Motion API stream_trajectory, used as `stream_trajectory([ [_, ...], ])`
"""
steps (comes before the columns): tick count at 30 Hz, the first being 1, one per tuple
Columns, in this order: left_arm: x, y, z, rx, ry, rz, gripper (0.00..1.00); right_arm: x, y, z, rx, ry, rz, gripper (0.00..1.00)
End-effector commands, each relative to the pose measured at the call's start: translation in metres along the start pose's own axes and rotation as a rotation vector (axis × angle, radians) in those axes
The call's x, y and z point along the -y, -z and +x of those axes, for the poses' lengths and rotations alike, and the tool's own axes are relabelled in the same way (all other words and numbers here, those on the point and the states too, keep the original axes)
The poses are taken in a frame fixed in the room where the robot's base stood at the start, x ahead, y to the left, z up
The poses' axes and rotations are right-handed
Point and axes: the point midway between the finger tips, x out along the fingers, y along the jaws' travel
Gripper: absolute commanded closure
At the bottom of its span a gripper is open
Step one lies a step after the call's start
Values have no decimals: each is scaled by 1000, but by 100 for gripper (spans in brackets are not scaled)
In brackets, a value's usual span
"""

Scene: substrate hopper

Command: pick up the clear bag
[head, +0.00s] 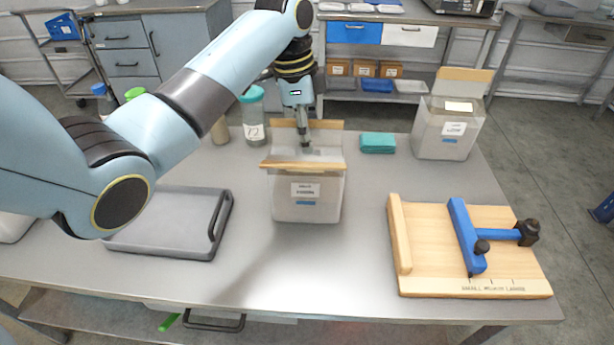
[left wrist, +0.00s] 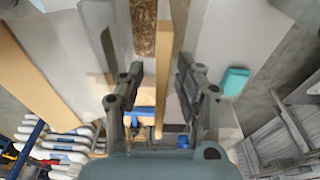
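I cannot make out a clear bag for certain in either view. My left gripper (head: 305,145) is over the open top of a translucent white bin (head: 308,207) with a wooden front rim and a printed label, in the middle of the table. In the left wrist view the two fingers (left wrist: 162,90) stand apart with a gap between them. No held object shows between them. A strip of brown, grainy material (left wrist: 143,28) and a wooden strip (left wrist: 164,60) show beyond the fingers. My right gripper is in neither view.
A grey tray (head: 160,245) lies at left on the table (head: 260,270). A wooden board (head: 425,270) with a blue slider is at right. A teal folded cloth (head: 378,143), a second bin (head: 440,140) and a teal-lidded jar (head: 253,120) stand at the back. The front middle is clear.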

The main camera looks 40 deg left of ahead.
Motion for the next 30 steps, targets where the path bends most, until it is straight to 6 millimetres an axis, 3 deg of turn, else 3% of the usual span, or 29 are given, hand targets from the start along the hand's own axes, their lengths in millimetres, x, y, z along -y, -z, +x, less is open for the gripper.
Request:
stream_trajectory([
  [1,0,0,0,0,0,0,65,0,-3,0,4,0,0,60],
  [9,0,0,0,0,0,0,100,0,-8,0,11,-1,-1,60],
  [30,1,2,-6,-3,4,1,100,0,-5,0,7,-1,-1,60],
])
